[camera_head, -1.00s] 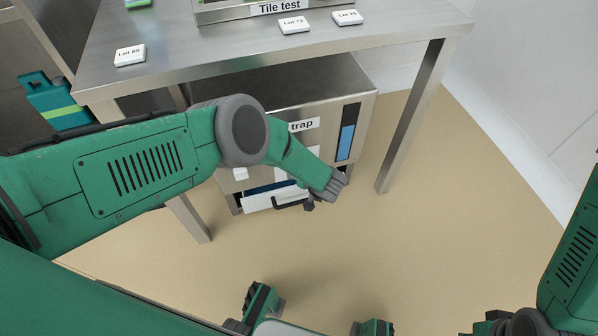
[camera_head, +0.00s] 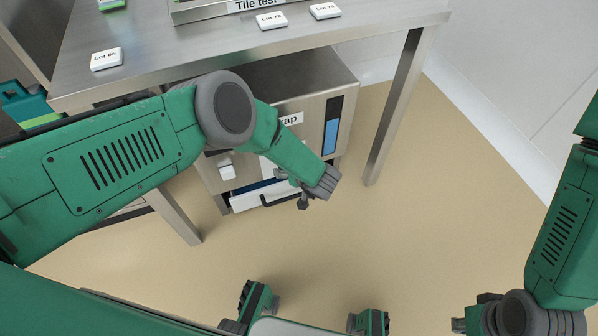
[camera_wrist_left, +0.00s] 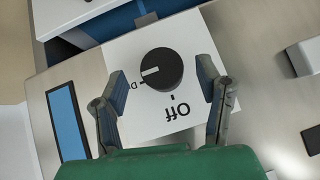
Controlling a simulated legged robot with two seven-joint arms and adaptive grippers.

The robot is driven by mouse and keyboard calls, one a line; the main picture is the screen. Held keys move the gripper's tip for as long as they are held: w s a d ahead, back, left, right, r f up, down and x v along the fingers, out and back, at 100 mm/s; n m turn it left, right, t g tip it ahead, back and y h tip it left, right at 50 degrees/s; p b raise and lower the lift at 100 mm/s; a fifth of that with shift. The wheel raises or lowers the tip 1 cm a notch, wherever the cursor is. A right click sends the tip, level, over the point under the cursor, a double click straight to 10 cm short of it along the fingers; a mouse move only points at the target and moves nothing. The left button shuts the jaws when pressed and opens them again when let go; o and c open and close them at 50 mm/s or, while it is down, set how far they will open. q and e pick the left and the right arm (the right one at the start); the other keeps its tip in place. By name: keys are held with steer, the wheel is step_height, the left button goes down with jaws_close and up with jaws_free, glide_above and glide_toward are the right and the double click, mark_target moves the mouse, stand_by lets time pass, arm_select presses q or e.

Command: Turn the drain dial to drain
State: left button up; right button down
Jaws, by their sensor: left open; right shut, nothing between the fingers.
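The drain dial (camera_wrist_left: 162,70) is a round black knob on a white plate (camera_wrist_left: 190,111) on the steel trap unit (camera_head: 315,80). Its white mark points left in the left wrist view, near a partly hidden label starting with "D". "Off" reads upside down below the knob. My left gripper (camera_wrist_left: 162,82) is open, one finger on each side of the dial; contact is not clear. In the head view, my left gripper (camera_head: 303,195) is in front of the unit and my arm hides the dial. My right gripper (camera_head: 470,324) is shut and empty at the bottom right, far from the unit.
A steel table (camera_head: 270,45) with lot tiles stands over the unit; its right leg (camera_head: 395,110) is beside it. A white drawer front with a dark handle (camera_head: 282,199) is at the unit's bottom. The floor (camera_head: 430,200) to the right is clear.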

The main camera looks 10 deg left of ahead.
arm_select(q)
steer(key=v, duration=0.8)
steer(key=shift+s+d+r, duration=0.25)
steer(key=s+a+m+h, duration=0.5)
steer(key=s+a+m, duration=0.1)
steer(key=s+a, duration=0.45)
steer(key=s+a+r+g+h, duration=0.1)
steer(key=s+a+r+g, duration=0.15)
steer(key=s, duration=0.45)
steer(key=s+a+r+g, duration=0.1)
steer(key=s+a+g, duration=0.15)
steer(key=s, duration=0.45)
steer(key=s+a+r+g+h, duration=0.1)
steer(key=s+a+r, duration=0.15)
steer(key=s, duration=0.45)
step_height(320, 180, up, 18)
steer(key=w+p, duration=0.1)
steer(key=p, duration=1.7)
steer(key=shift+f+m, duration=0.25)
steer(key=shift+m, duration=0.15)
steer(key=shift+w+d+f, duration=0.1)
steer(key=shift+w, duration=0.05)
